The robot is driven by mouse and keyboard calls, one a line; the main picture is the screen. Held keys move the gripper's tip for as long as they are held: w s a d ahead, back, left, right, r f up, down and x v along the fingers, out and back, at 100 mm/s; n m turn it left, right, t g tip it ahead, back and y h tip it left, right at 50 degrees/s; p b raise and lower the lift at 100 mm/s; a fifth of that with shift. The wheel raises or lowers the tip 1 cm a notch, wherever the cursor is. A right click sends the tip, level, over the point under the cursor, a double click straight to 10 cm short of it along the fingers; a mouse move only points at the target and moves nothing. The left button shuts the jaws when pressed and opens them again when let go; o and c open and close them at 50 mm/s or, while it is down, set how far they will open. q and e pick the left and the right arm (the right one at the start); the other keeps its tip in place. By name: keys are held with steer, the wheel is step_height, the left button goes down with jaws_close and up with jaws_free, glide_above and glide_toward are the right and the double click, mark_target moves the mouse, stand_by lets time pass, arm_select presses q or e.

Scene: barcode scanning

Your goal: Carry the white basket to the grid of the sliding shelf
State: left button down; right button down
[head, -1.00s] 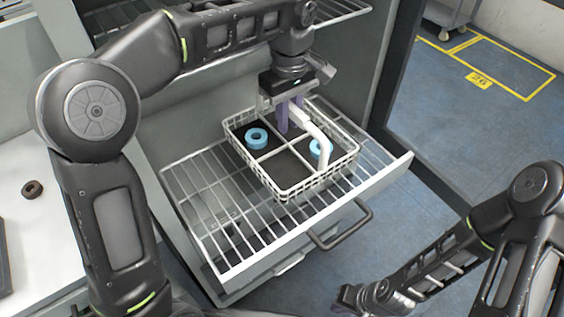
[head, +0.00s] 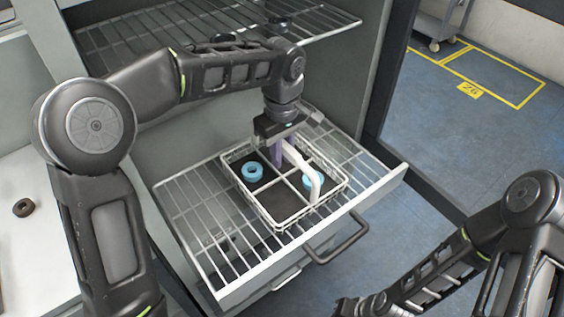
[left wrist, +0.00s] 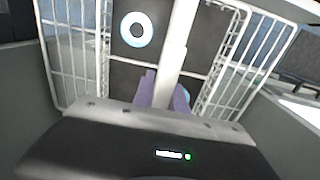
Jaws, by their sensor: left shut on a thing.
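The white basket (head: 262,207) is at the grid (head: 196,214) of the pulled-out sliding shelf, toward its back right part. I cannot tell whether its bottom touches the grid wires. The basket has dark compartments with two blue rings (head: 252,171) in it, and a white handle (head: 304,166) over the middle. My left gripper (head: 276,153) is above the basket, its purple fingers shut on the handle. The left wrist view shows the purple fingers (left wrist: 163,92) at the white handle bar, with one blue ring (left wrist: 136,29) beside it. My right gripper (head: 362,304) is low at the bottom edge, its fingers unclear.
The shelf's front panel (head: 318,240) carries a dark handle (head: 338,240). An upper wire shelf (head: 130,45) is inside the cabinet above. A white counter (head: 25,250) with a dark ring (head: 23,207) is at left. Grid wires left of the basket are bare.

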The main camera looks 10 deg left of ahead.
mark_target(282, 176)
arm_select(q)
step_height(282, 176, down, 3)
steer(key=shift+r, duration=0.1)
stand_by(0.3)
steer(key=shift+f, duration=0.3)
steer(key=c, duration=1.3)
jaws_free()
steer(key=shift+c, duration=0.2)
